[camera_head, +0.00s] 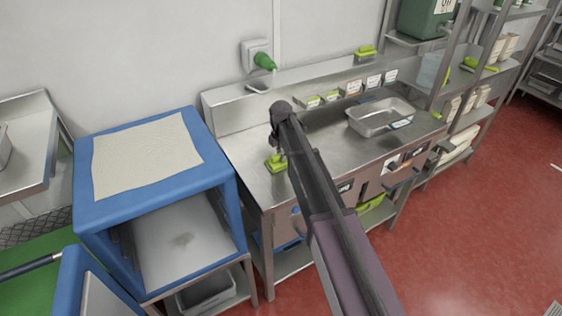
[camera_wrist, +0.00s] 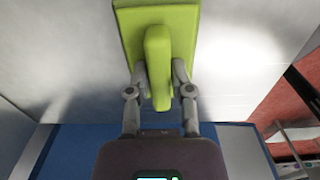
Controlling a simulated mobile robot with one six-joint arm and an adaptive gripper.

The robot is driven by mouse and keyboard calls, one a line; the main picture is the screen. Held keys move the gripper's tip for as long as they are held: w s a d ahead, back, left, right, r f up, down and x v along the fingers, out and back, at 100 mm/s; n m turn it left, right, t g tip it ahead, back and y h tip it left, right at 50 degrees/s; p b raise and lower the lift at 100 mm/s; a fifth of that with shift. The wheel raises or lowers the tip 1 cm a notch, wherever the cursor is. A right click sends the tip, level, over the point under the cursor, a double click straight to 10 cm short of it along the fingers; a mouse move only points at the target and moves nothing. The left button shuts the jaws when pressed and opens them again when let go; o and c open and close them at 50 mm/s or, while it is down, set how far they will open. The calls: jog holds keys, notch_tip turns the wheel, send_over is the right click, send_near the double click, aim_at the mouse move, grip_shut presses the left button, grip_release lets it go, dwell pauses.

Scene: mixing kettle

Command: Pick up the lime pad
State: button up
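The lime pad (camera_wrist: 185,20) is a flat green block with a raised grip bar (camera_wrist: 158,60) along its middle. In the head view, the lime pad (camera_head: 276,163) lies on the steel counter, near its left end. My gripper (camera_wrist: 159,70) has one finger on each side of the grip bar. Both fingertips appear to touch the bar, with no clear gap. In the head view, my gripper (camera_head: 282,152) is directly above the pad, partly hidden by my arm. The pad appears to rest on the counter.
A blue cabinet (camera_head: 88,208) stands to the left of the steel counter (camera_head: 240,152). A steel tray (camera_head: 365,122) sits on the counter to the right. Small labelled containers (camera_head: 352,88) line the back ledge, with another green pad (camera_head: 366,51) on the upper shelf.

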grip_shut()
jog(key=shift+r, duration=0.15)
notch_tip(320, 180, up, 4)
jog(key=p, duration=0.4)
jog(key=s, duration=1)
jog(key=s+p, duration=0.1)
jog(key=s, duration=0.5)
jog(key=shift+r, duration=0.35)
jog(key=shift+o, duration=0.6)
grip_release()
grip_shut()
